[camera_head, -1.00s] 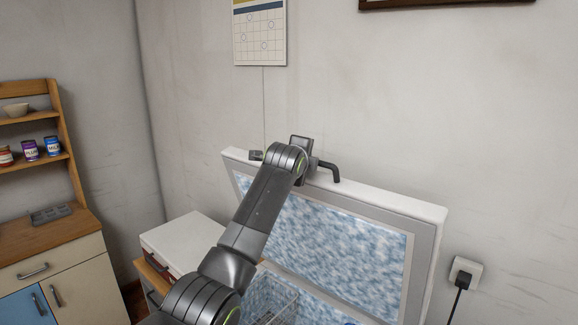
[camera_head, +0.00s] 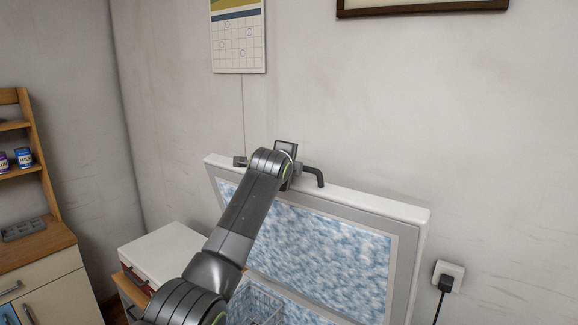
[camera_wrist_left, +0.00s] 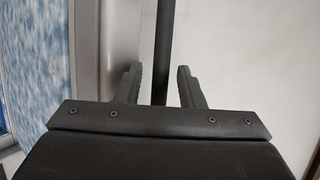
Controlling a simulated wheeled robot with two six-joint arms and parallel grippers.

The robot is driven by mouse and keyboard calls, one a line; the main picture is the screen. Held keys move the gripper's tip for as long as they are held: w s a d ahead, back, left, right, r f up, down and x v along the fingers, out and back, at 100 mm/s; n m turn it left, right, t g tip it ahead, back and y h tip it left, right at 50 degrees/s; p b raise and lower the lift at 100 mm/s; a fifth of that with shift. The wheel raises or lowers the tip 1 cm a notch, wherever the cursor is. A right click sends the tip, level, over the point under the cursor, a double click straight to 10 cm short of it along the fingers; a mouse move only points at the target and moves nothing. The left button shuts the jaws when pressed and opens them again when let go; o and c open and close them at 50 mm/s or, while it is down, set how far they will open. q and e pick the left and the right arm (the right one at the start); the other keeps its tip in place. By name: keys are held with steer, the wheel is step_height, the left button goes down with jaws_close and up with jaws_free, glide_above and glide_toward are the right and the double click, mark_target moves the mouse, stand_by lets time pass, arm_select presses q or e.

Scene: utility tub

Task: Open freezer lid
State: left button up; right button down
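The freezer lid (camera_head: 402,215) stands raised and steeply tilted, its frosted blue-white inner face towards me in the head view. A dark bent handle (camera_head: 314,172) sticks up at its top edge. My left arm reaches up across the lid, with the left gripper (camera_head: 287,150) at that edge beside the handle; its fingers are hidden there. In the left wrist view the fingers (camera_wrist_left: 160,72) stand apart on either side of the dark handle bar (camera_wrist_left: 161,40), with a narrow gap on each side. My right gripper is not in view.
A wire basket (camera_head: 262,300) shows inside the freezer below the lid. A white-topped box (camera_head: 160,250) stands left of it, and a wooden shelf cabinet (camera_head: 40,245) further left. The wall is close behind the lid; a plugged socket (camera_head: 448,275) is at right.

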arm_select(q)
steer(key=shift+s+f, duration=0.1)
steer(key=b+v, duration=0.8)
steer(key=v, duration=0.9)
steer(key=shift+s+a, duration=0.1)
steer(key=shift+a, duration=0.05)
